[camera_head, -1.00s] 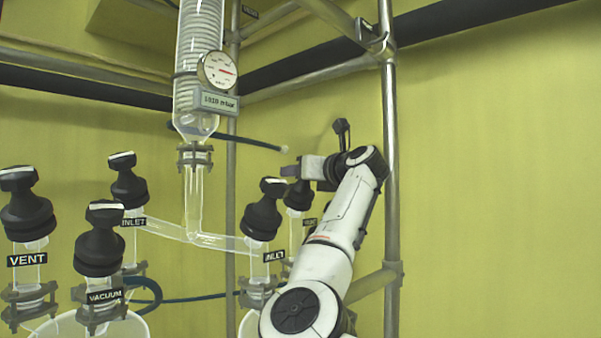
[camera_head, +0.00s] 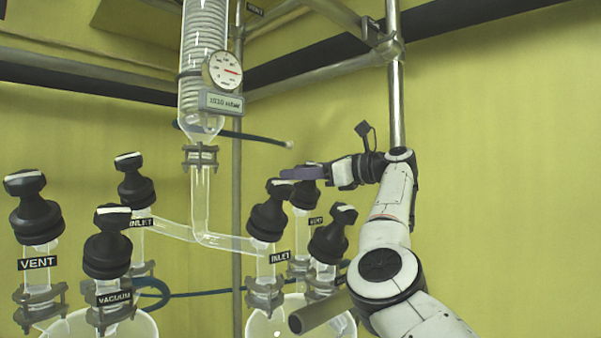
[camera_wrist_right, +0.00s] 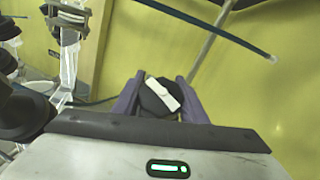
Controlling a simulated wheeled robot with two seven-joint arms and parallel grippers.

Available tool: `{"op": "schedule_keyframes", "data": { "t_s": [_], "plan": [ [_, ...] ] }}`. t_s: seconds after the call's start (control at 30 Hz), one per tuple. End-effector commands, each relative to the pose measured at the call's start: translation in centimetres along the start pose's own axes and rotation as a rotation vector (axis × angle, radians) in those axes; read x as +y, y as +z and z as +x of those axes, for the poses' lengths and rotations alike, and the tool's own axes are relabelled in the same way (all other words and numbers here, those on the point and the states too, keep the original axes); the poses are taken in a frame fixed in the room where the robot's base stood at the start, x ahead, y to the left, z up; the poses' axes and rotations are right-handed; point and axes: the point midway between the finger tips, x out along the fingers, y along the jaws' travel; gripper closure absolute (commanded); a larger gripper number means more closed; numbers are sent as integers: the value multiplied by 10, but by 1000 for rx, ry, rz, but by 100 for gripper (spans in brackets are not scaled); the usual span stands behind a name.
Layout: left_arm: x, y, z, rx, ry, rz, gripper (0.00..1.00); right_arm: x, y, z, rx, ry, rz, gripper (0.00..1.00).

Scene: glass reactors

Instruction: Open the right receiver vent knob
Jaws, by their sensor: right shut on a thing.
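The right receiver vent knob (camera_head: 304,197) is black and sits on a glass neck behind the right inlet knob, above a small VENT label (camera_head: 316,220). My right gripper (camera_head: 301,173) reaches it from the right, with its purple fingers at the top of the knob. In the right wrist view the knob (camera_wrist_right: 160,98) stands between the two fingers, which are shut on it. A white bar on its top lies diagonally in that view. In the head view the fingers partly hide the knob's top. My left gripper is not in view.
The right inlet knob (camera_head: 267,218) stands close in front, and another black knob (camera_head: 330,240) is at the right. Left receiver knobs (camera_head: 108,245) are at the left. A glass condenser (camera_head: 203,70) with a gauge (camera_head: 223,70) hangs above. A metal pole (camera_head: 397,100) rises behind my arm.

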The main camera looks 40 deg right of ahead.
Motion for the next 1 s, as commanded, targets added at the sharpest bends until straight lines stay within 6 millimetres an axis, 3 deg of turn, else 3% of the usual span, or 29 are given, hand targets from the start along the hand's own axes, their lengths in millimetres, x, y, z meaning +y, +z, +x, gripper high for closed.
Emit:
{"op": "schedule_keyframes", "data": {
  "t_s": [0.4, 0.43, 0.53, 0.83, 1.0],
  "plan": [
    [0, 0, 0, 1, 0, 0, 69, 0, 1, 0, -1, 4, -4, 84],
    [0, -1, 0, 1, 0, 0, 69, 0, 1, 0, -1, 4, -4, 58],
    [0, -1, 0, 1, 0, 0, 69, 0, 1, 0, -1, 4, -4, 43],
    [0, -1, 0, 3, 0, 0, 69, 0, 1, 0, 0, 5, -4, 43],
    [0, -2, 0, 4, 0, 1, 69, -8, 16, -8, 0, -3, -4, 43]
  ]
}}
